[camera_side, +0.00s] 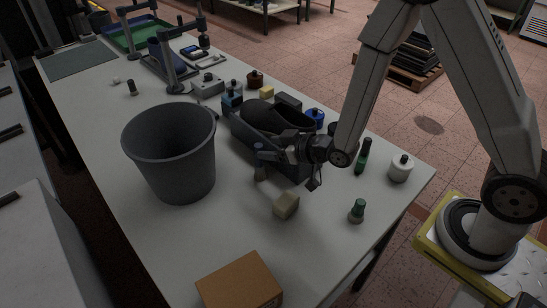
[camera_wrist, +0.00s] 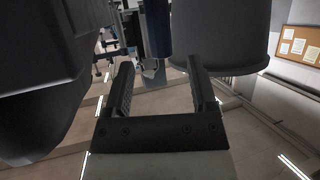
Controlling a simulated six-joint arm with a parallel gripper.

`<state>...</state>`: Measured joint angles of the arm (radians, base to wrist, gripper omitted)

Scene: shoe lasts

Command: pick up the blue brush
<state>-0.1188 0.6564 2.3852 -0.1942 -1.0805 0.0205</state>
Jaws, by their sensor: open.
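The blue brush (camera_side: 258,148) stands upright on the table in the side view, between the grey bucket and the dark bin. Its blue upper part shows above a brownish lower part. In the wrist view the blue brush (camera_wrist: 157,28) lies ahead, between the lines of the two fingers. My gripper (camera_side: 275,154) is open and points left at the brush, close to it. In the wrist view the space between my gripper's fingers (camera_wrist: 158,80) looks empty. I cannot tell whether the fingertips reach past the brush's near side.
The grey bucket (camera_side: 171,155) stands just left of the brush. The dark bin (camera_side: 240,131) is close behind my gripper. A beige block (camera_side: 286,205) and a cardboard box (camera_side: 240,284) are in front. Bottles stand at right, including a white one (camera_side: 401,170).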

